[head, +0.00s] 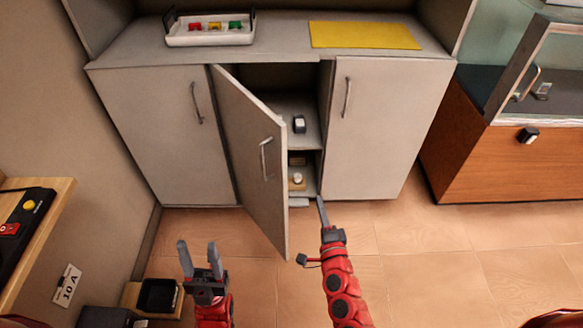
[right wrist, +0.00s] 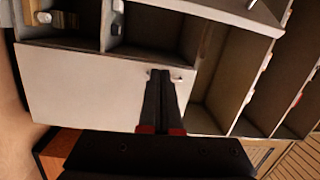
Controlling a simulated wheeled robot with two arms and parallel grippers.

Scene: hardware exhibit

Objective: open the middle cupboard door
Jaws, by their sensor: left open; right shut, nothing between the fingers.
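The middle cupboard door (head: 245,155) stands partly open in the head view, swung out from its left edge. Its bar handle (head: 266,158) is on the outer face near the free edge. Behind it the shelves show a small dark-and-white item (head: 299,124) and a round white item (head: 297,178). My left gripper (head: 198,246) is open and empty, low and left of the door. My right gripper (head: 321,200) is shut and empty, right of the door's free edge, near the right door's lower left corner. It also shows in the right wrist view (right wrist: 160,76).
The left door (head: 155,130) and right door (head: 375,130) are closed. A white tray (head: 210,36) with coloured blocks and a yellow mat (head: 365,35) lie on top. A wooden display case (head: 500,165) stands right. A wooden shelf (head: 45,240) juts in left.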

